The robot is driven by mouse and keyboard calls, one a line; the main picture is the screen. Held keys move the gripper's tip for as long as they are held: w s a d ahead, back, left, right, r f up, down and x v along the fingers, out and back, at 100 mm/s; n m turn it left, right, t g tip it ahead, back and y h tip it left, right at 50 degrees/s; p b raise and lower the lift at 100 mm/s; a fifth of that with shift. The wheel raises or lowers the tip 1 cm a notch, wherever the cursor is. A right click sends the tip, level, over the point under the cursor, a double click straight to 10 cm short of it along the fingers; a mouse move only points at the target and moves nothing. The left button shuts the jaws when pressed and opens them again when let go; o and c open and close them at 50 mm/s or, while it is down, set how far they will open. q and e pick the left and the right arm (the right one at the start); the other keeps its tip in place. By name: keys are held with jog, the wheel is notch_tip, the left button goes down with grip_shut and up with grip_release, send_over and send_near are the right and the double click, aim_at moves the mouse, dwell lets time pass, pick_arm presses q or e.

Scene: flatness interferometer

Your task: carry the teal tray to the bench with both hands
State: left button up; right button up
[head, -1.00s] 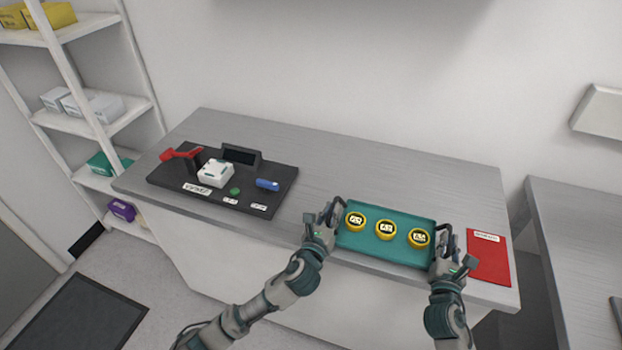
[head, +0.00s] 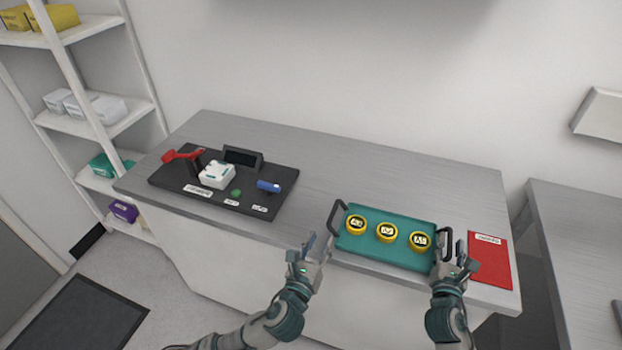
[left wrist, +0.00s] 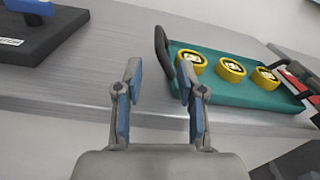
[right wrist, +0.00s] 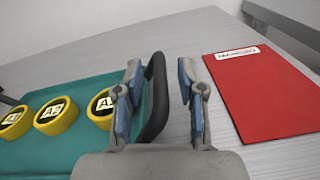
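The teal tray (head: 385,253) lies flat on the grey bench (head: 330,160) near its front edge, holding three yellow round pieces (head: 387,231) in a row. It has a black handle at each end. My left gripper (head: 308,246) is open and empty, left of and in front of the left handle (head: 337,217), clear of it; the left wrist view also shows this handle (left wrist: 162,50). My right gripper (head: 457,262) is at the right handle. In the right wrist view its fingers are spread, with the handle (right wrist: 155,98) between them; contact is unclear.
A red sheet (head: 490,260) lies just right of the tray. A black base (head: 210,196) with a white block, red lever and blue part sits at the bench's left. Shelves (head: 110,130) stand at the left; another bench (head: 580,240) is at the right.

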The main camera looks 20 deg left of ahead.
jog(key=shift+s, duration=0.4)
pick_arm(q)
jog(key=shift+s, duration=1)
pick_arm(e)
jog(key=s, duration=1.1)
pick_arm(q)
jog(key=shift+f, duration=0.1)
pick_arm(e)
jog(key=shift+s+a+f, duration=0.1)
jog(key=shift+f, duration=0.05)
